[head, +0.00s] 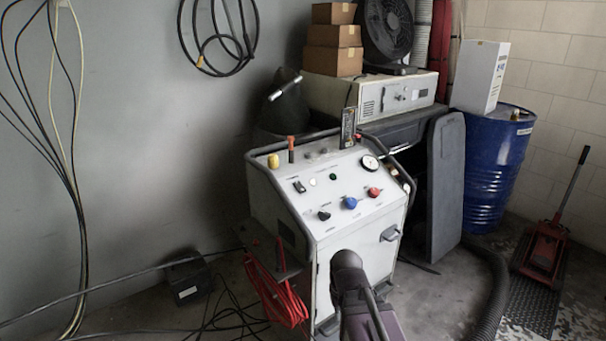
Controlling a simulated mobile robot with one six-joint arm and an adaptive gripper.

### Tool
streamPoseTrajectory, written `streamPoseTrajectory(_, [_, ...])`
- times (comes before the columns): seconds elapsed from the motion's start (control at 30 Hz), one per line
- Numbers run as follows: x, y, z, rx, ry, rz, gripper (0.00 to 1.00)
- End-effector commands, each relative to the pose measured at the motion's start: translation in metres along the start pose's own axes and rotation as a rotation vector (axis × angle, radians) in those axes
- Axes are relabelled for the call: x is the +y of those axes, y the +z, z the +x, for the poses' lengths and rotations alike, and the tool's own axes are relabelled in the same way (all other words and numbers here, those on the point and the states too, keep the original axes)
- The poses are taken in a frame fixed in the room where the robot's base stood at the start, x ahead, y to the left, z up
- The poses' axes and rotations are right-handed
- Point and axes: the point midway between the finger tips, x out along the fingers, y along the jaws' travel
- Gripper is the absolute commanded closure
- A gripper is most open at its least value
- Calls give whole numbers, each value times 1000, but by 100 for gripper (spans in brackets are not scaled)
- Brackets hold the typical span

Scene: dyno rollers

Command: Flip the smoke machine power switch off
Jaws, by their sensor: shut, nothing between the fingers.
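The white wheeled machine with a sloped control panel (330,222) stands in the middle of the head view; it appears to be the smoke machine. A small black rocker switch (299,187) sits at the panel's left side. It is too small to tell which way it is tipped. The panel also carries a black knob (323,215), a blue knob (350,203), a red knob (374,192), a green button (333,177) and a round gauge (370,163). My gripper does not show; nothing is seen touching the switch.
A dark rounded part with a purple-grey body (372,315) rises before the cabinet's front. A red cable coil (278,290) hangs at its left side. Loose black cables lie on the floor at left. A blue drum (494,170) and red floor jack (545,250) stand right.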

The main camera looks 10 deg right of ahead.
Motion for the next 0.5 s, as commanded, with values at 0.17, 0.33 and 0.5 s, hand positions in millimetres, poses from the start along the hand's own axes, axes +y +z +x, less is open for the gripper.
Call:
streamPoseTrajectory(0.17, [0,-2,-32,3,0,0,100])
streamPoseTrajectory(0.33, [0,-4,-55,7,0,0,100])
streamPoseTrajectory(0.5, [0,-6,-78,10,0,1,100])
